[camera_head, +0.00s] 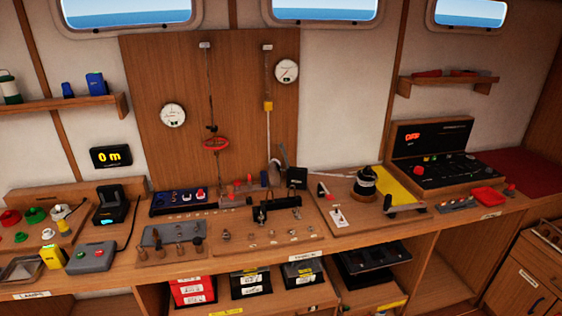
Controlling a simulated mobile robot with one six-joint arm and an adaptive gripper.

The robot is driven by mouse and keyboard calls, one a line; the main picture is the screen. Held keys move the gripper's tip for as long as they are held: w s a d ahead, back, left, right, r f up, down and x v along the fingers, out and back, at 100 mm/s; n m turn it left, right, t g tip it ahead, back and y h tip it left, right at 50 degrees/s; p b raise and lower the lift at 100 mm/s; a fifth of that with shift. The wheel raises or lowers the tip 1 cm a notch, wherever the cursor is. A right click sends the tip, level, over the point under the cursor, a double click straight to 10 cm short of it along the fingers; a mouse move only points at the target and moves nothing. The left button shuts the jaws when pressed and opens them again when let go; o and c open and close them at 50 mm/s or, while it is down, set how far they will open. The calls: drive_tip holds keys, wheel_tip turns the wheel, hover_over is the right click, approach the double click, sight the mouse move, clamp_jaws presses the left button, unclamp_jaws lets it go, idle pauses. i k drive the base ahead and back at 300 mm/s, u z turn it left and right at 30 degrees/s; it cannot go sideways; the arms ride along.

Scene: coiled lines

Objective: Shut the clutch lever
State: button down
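A dark spool with a pale line wound round it (366,185) stands on a wooden board at the right of the bench. My gripper is not in view.
A sloped black control panel (432,155) with a red display stands right of the spool. Boards with pegs and small fittings (270,238) crowd the middle. A tall wooden panel (150,75) carries gauges and hanging lines.

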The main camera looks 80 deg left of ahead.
sight(282, 146)
drive_tip(key=k, duration=1.85)
drive_tip(key=z, duration=1.5)
drive_tip(key=k, duration=0.1)
drive_tip(key=u, duration=3.4)
drive_tip(key=i, duration=0.6)
drive_tip(key=u, duration=0.05)
